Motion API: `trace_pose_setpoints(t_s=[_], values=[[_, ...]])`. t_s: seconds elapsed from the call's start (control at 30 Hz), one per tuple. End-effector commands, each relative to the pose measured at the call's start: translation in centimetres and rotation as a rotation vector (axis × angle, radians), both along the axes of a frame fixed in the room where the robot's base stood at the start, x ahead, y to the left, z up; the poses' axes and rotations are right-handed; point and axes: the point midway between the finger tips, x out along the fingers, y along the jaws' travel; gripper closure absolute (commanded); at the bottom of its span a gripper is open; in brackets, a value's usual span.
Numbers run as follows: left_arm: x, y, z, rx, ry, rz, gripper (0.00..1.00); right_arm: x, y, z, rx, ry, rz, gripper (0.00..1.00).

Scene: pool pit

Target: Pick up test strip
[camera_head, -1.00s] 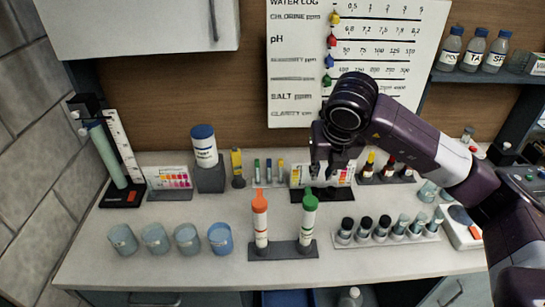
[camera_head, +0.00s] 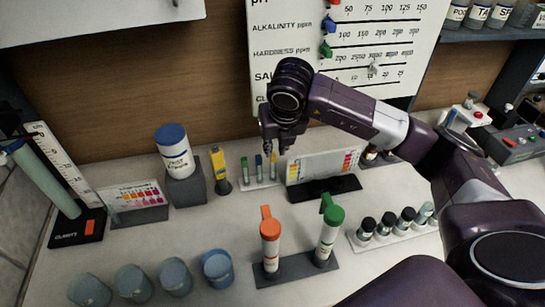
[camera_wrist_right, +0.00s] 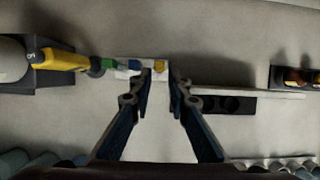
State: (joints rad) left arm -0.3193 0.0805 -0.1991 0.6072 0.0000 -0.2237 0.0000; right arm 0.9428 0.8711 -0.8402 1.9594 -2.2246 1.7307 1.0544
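A small white holder (camera_head: 262,184) stands at the back of the counter with slim upright pieces in it. They have green (camera_head: 244,165), blue (camera_head: 259,166) and yellow (camera_head: 272,165) tops; I cannot tell which is the test strip. My right gripper (camera_head: 274,150) points down just above the holder's right end. In the right wrist view my right gripper (camera_wrist_right: 161,78) is open, its fingers apart and nothing held. The yellow-topped piece (camera_wrist_right: 159,66) shows between and just beyond the fingertips, with the blue one (camera_wrist_right: 134,66) left of them. My left gripper is not in view.
A yellow device (camera_head: 220,170) and a white bottle on a grey block (camera_head: 188,185) stand left of the holder. A white color-chart card (camera_head: 322,168) on a black base stands close at right. Orange-capped (camera_head: 270,242) and green-capped tubes (camera_head: 330,235) stand in front.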

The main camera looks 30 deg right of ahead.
Motion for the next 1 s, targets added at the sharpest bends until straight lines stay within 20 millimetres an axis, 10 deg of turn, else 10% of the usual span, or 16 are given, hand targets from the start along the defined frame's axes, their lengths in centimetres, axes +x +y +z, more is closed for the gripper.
trace_pose_setpoints(t_s=[0.43, 1.0], values=[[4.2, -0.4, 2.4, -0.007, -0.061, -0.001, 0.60, 1.6, -0.5, -3.7, 0.000, 0.000, 0.000, 0.83], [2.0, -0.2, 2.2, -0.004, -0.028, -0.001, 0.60, 1.6, -0.5, -3.6, 0.001, -0.001, -0.001, 0.96]])
